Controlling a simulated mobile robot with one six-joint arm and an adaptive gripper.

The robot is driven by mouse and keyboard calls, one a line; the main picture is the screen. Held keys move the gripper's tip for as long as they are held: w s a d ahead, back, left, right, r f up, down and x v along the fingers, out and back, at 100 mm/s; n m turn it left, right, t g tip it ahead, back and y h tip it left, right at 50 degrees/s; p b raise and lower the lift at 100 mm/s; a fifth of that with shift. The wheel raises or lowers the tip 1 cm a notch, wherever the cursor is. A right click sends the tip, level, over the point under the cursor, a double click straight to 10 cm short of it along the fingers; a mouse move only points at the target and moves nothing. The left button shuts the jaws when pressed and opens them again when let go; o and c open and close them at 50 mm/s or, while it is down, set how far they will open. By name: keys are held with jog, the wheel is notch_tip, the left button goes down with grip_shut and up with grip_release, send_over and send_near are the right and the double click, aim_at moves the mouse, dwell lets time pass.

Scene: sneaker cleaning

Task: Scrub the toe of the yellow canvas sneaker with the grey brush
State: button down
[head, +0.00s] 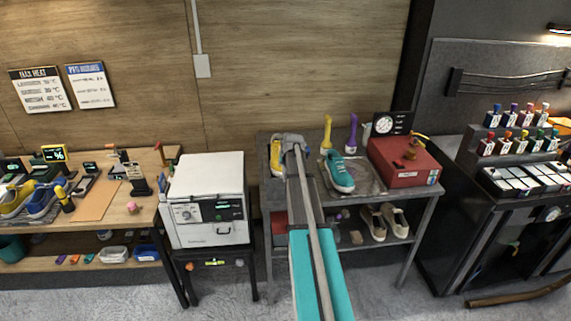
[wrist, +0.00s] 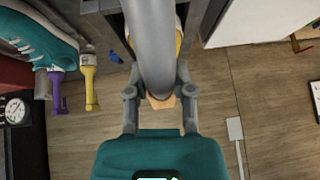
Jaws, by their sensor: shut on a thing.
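The yellow canvas sneaker (head: 276,152) stands at the left back of the metal workbench, partly hidden by my arm. My gripper (head: 292,141) is just right of it, close against it in the picture; I cannot tell whether they touch. In the wrist view, my gripper (wrist: 160,98) is shut on the grey brush (wrist: 155,45), whose thick shaft fills the space between the fingers. A small tan patch shows at its end; I cannot tell if it is bristles. A sliver of yellow behind the shaft may be the sneaker. Its toe is hidden.
A teal sneaker (head: 340,172) stands on a tray (head: 369,183) right of my arm. A yellow brush (head: 327,133) and a purple brush (head: 352,134) stand upright behind it. A red box (head: 404,165) is further right. A white cabinet (head: 208,190) stands left of the bench.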

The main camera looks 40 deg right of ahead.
jog(key=shift+w+d+f+b, duration=0.1)
jog(key=shift+w+f+b, duration=0.05)
jog(key=shift+f+b, duration=0.5)
jog(key=shift+w+d+f+b, duration=0.1)
jog(key=shift+w+f+b, duration=0.05)
jog(key=shift+f+b, duration=0.5)
jog(key=shift+w+d+f+b, duration=0.15)
jog(key=shift+f+b, duration=0.35)
jog(key=shift+f, duration=0.25)
jog(key=shift+w+f+b, duration=0.15)
jog(key=shift+f+b, duration=0.7)
jog(key=shift+d, duration=0.15)
jog(key=shift+s+d, duration=0.55)
jog(key=shift+d, duration=0.25)
jog(key=shift+s+d, duration=0.55)
jog(key=shift+d, duration=0.25)
jog(key=shift+f, duration=0.1)
jog(key=shift+w, duration=0.1)
jog(key=shift+w+a+f, duration=0.1)
jog(key=shift+w+a, duration=0.45)
jog(key=shift+a, duration=0.3)
jog(key=shift+w+a+f, duration=0.1)
jog(key=shift+w+a, duration=0.4)
jog(key=shift+a, duration=0.3)
jog(key=shift+r, duration=0.1)
